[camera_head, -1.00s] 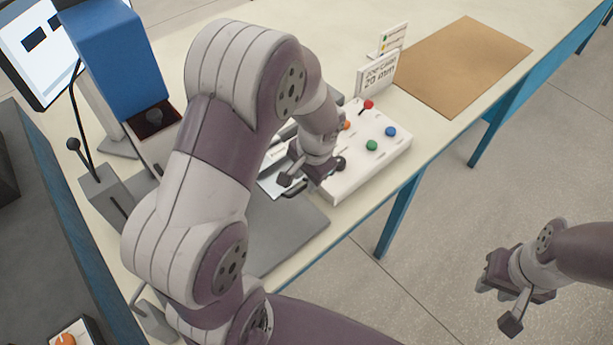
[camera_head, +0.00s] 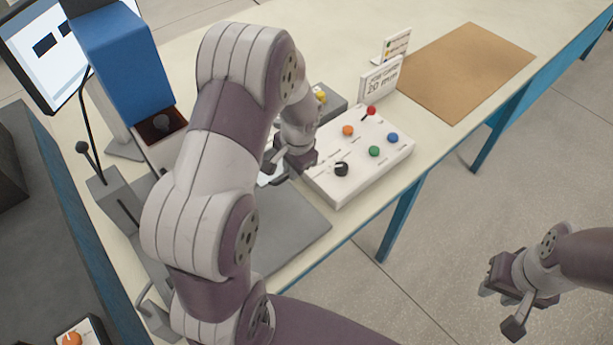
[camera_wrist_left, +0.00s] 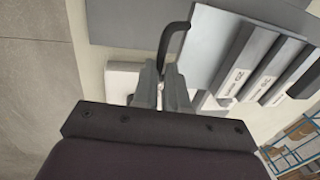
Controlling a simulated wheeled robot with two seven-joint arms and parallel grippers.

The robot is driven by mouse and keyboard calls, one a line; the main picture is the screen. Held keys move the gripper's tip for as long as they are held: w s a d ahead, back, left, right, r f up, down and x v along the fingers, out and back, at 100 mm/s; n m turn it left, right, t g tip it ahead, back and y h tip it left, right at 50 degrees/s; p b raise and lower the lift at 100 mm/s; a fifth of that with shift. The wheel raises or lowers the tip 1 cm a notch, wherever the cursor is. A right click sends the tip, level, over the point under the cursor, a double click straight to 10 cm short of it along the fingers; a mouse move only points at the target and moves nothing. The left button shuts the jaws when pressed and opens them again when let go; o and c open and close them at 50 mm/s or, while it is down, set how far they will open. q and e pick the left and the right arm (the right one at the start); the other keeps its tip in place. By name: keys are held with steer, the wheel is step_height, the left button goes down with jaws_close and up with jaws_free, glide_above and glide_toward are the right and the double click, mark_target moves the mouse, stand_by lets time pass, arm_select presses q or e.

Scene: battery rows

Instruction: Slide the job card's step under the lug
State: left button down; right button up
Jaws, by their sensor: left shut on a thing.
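The job card (camera_head: 381,80) stands behind the white control box and reads 20 mm. My left gripper (camera_head: 276,167) is low over the bench, left of that box. In the left wrist view my left gripper (camera_wrist_left: 161,88) is shut on a black bent handle (camera_wrist_left: 175,42). The handle joins a light grey plate (camera_wrist_left: 208,35) carrying stepped grey bars (camera_wrist_left: 250,65) with white labels; one label seems to read 20. In the head view my arm hides most of this stepped piece. I cannot make out the lug. My right gripper (camera_head: 510,300) hangs over the floor, away from the bench.
The white control box (camera_head: 350,185) has a black dial (camera_head: 341,169) and several coloured knobs. A grey plate (camera_head: 300,235) lies in front. A blue column (camera_head: 122,60) stands over a red-lined box (camera_head: 160,128). A brown mat (camera_head: 465,70) lies at the back right.

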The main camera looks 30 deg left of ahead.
arm_select(q)
steer(key=a, duration=0.1)
steer(key=w+a, duration=0.1)
steer(key=a, duration=0.1)
steer(key=shift+w+r, duration=0.1)
steer(key=shift+w, duration=0.05)
steer(key=shift+d, duration=0.15)
steer(key=c, duration=1.2)
jaws_free()
step_height(320, 180, up, 12)
steer(key=d+b, duration=0.1)
steer(key=shift+s+d+r, duration=0.15)
steer(key=shift+s+d, duration=0.2)
steer(key=shift+d, duration=0.05)
